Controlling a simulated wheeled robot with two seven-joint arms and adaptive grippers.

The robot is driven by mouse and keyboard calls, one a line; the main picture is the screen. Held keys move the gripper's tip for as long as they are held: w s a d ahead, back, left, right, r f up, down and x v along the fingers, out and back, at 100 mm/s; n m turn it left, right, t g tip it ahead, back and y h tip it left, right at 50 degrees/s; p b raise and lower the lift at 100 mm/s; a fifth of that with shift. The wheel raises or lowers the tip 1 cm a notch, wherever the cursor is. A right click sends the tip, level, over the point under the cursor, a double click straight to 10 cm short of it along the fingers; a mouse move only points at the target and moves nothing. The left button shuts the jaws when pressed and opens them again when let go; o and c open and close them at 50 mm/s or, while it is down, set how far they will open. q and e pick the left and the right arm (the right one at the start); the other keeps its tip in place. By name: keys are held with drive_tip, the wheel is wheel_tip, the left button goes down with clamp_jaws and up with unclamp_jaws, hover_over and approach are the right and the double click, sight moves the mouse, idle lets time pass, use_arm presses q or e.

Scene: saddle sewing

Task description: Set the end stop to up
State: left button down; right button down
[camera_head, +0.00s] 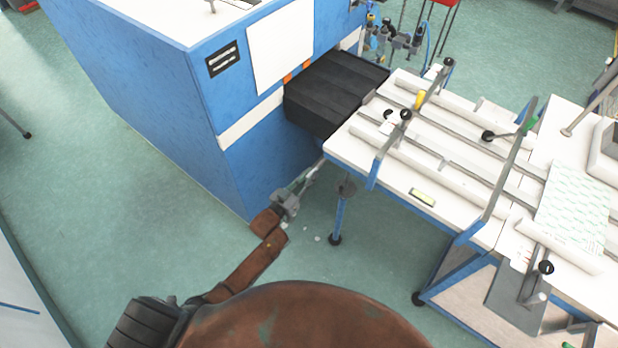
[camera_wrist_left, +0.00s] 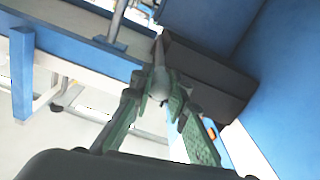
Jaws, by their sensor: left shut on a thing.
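My left gripper (camera_head: 312,172) is at the left corner of the white feed table, beside the blue machine. In the left wrist view, its green fingers (camera_wrist_left: 158,88) are closed around the lower end of a slim grey-brown lever-like part (camera_wrist_left: 161,48). This part points up toward the table's blue edge. I cannot tell from the pictures whether it is the end stop or which way that is set. The head view hides most of the gripped part behind the gripper and the table corner. My right gripper is not in view.
The blue machine cabinet (camera_head: 170,95) is left of my gripper, with a black block (camera_head: 335,90) between it and the white table (camera_head: 395,175). Rails and black knobs (camera_head: 405,114) stand on the table. A blue table leg (camera_head: 338,217) is close to my gripper.

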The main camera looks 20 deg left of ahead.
use_arm(q)
drive_tip(key=shift+w+r, duration=0.1)
drive_tip(key=shift+r, duration=0.2)
drive_tip(key=c, duration=2.2)
unclamp_jaws()
drive_tip(key=o, duration=0.4)
drive_tip(key=shift+f, duration=0.1)
drive_tip(key=shift+c, duration=0.2)
drive_tip(key=shift+s, duration=0.2)
drive_tip(key=v, duration=1.1)
drive_tip(key=shift+s+a, duration=0.15)
drive_tip(key=shift+s, duration=0.2)
drive_tip(key=shift+f, duration=0.1)
